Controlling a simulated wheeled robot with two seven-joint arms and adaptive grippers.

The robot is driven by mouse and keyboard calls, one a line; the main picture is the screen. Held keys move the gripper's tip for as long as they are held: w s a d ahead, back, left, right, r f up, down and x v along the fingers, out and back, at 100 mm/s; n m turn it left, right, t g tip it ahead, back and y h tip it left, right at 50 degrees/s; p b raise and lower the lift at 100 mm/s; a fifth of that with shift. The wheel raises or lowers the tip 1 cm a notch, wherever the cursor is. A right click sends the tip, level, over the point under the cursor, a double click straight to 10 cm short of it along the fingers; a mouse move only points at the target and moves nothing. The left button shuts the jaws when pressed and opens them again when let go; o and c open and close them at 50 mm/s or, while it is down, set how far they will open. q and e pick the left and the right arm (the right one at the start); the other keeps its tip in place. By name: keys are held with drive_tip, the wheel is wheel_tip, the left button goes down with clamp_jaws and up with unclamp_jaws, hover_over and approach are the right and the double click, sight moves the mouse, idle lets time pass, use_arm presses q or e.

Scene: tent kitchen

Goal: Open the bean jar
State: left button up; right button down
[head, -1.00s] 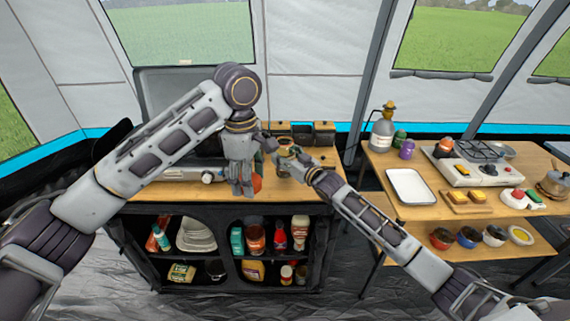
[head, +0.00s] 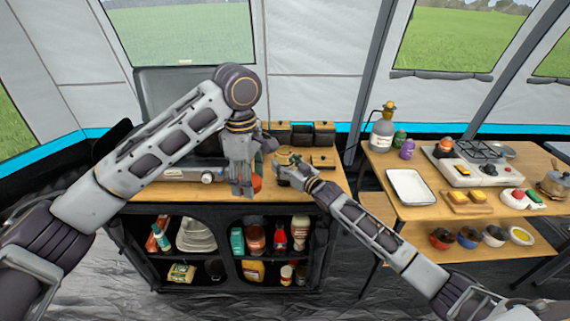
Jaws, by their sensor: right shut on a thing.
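Several dark jars stand in a row at the back of the counter. The left jar (head: 280,126) and the right jar (head: 324,126) have wooden lids with dark knobs; the middle jar (head: 302,134) shows a dark top without a wooden lid. A wooden lid (head: 322,160) with a dark knob shows in front of them; I cannot tell whether a jar is under it. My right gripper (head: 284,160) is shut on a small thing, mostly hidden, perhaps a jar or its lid. My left gripper (head: 242,187) hangs fingers down, left of it. I cannot tell which jar holds beans.
A stove stands behind my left arm. An orange-red thing (head: 257,184) shows beside my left gripper. Shelves below the counter (head: 325,188) hold bottles and dishes. The right table carries a white tray (head: 411,186), a camping stove (head: 475,172) and a grey bottle (head: 381,134).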

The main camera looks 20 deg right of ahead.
drive_tip(key=shift+c, duration=1.7)
unclamp_jaws()
drive_tip(key=shift+f, duration=0.1)
drive_tip(key=shift+s, duration=0.1)
drive_tip(key=v, duration=1.1)
drive_tip(key=shift+s+d, duration=0.2)
drive_tip(key=shift+s, duration=0.15)
